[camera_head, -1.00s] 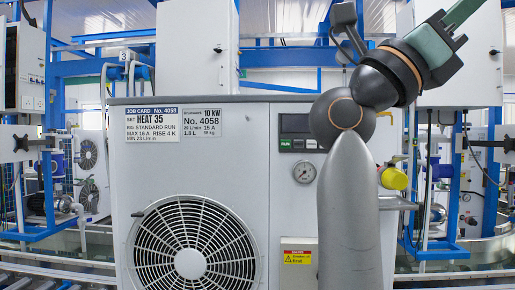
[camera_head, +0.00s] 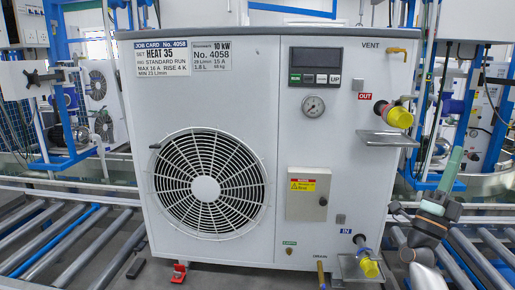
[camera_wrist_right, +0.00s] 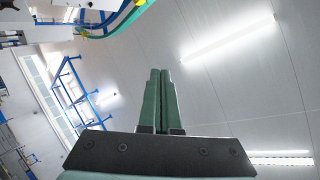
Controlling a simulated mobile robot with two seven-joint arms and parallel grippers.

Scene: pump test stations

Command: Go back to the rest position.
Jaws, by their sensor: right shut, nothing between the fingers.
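My right gripper (camera_head: 456,155) is at the right edge of the head view, beside the lower right of the pump unit, with its green fingers pointing up. In the right wrist view the two green fingers (camera_wrist_right: 161,76) lie together, shut and empty, against the ceiling. The arm behind it runs down out of the head view at the lower right. My left gripper is not in view.
The white unit (camera_head: 233,95) with its fan grille (camera_head: 240,150) stands on a roller conveyor (camera_head: 95,235). Blue frames stand behind.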

